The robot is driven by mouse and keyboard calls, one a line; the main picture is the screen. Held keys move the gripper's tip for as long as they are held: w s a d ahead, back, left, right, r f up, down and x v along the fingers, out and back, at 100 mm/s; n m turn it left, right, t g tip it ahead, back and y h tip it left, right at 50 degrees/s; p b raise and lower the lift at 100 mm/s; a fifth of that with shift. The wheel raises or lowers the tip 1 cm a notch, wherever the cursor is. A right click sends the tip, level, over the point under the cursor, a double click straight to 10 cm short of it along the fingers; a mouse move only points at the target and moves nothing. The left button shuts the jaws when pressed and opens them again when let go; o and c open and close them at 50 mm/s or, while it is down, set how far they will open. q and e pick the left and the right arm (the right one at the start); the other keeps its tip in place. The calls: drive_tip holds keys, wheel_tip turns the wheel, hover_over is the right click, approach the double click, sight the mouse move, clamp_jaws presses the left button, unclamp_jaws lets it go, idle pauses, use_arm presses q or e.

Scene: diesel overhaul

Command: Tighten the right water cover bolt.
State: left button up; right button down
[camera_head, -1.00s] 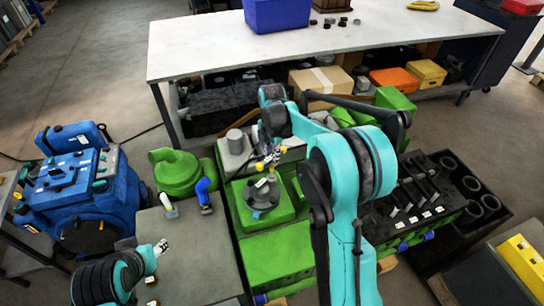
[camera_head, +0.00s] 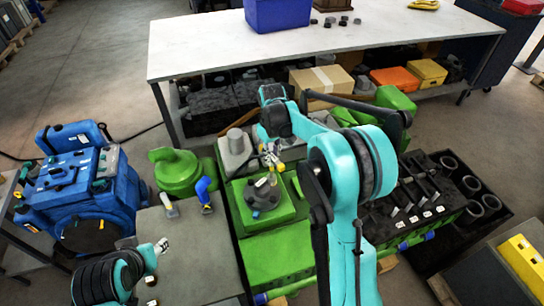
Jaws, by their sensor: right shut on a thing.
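The dark round cover (camera_head: 262,193) sits on top of a green engine block (camera_head: 285,208), with small upright bolt-like parts on it, too small to tell apart. My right gripper (camera_head: 272,160) is just above the cover's far right edge. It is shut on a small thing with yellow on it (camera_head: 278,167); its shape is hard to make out. I cannot tell whether this thing touches the cover. My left gripper (camera_head: 162,246) is over the grey bench at lower left, apart from the cover; its jaws are too small to read.
A blue-handled tool (camera_head: 204,192) and a yellow-and-white one (camera_head: 170,207) stand on the grey bench (camera_head: 195,245). A blue engine (camera_head: 75,190) is at left. A green rounded part (camera_head: 175,170) and a grey block (camera_head: 236,152) stand near the cover. A white table (camera_head: 330,45) is behind.

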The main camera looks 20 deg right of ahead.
drive_tip(key=m, duration=1.2)
drive_tip(key=shift+m, duration=0.3)
